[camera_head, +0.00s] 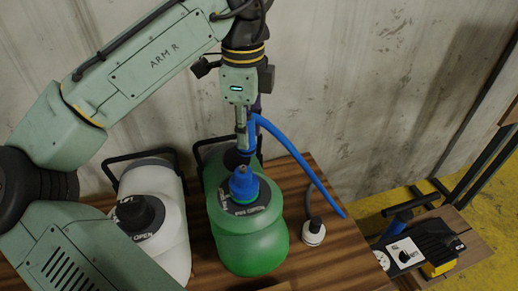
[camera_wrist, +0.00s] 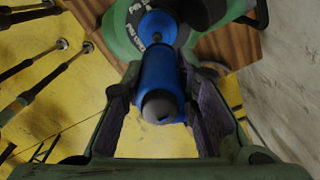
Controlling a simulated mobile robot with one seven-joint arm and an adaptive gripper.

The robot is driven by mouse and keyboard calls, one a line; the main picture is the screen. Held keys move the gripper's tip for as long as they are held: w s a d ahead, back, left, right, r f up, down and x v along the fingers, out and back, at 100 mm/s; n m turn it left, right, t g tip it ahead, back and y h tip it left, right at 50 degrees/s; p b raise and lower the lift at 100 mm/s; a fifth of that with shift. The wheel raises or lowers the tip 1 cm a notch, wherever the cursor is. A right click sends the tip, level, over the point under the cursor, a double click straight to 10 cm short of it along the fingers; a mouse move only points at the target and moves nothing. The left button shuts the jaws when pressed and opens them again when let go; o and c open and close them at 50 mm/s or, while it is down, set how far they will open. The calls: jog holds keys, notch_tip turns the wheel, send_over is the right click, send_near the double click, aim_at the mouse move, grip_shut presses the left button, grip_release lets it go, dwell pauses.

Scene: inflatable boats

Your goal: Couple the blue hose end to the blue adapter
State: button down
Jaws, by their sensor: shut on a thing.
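A green jug (camera_head: 250,245) stands on the wooden table with the blue adapter (camera_head: 243,184) upright on its top. My gripper (camera_head: 242,140) points down above and behind the adapter in the head view, shut on the blue hose end (camera_wrist: 160,75). The blue hose (camera_head: 300,160) leaves the gripper and hangs down to the right. In the wrist view the hose end lies between both fingers, and the adapter (camera_wrist: 158,25) shows beyond it on the green jug. The hose end appears apart from the adapter in the head view; the wrist view cannot settle the gap.
A white jug (camera_head: 165,240) with a dark cap stands left of the green one. A white round fitting (camera_head: 313,232) with a grey hose stands on the table (camera_head: 335,265) to the right. A concrete wall (camera_head: 350,90) is behind. A lower bench (camera_head: 470,255) holds dark items.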

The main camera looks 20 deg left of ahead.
jog(key=shift+s+a+r, duration=0.25)
jog(key=shift+a+r, duration=0.15)
jog(key=shift+r, duration=0.3)
jog(key=shift+s+f+b, duration=0.1)
jog(key=shift+f+b, duration=0.45)
jog(key=shift+b, duration=0.3)
jog(key=b, duration=0.5)
send_over(243, 168)
notch_tip(243, 168, down, 4)
jog(key=shift+f, duration=0.1)
jog(key=shift+p, duration=0.4)
jog(key=shift+f, duration=0.2)
jog(key=shift+p, duration=1.2)
jog(key=shift+f+b, duration=0.45)
jog(key=shift+f, duration=0.5)
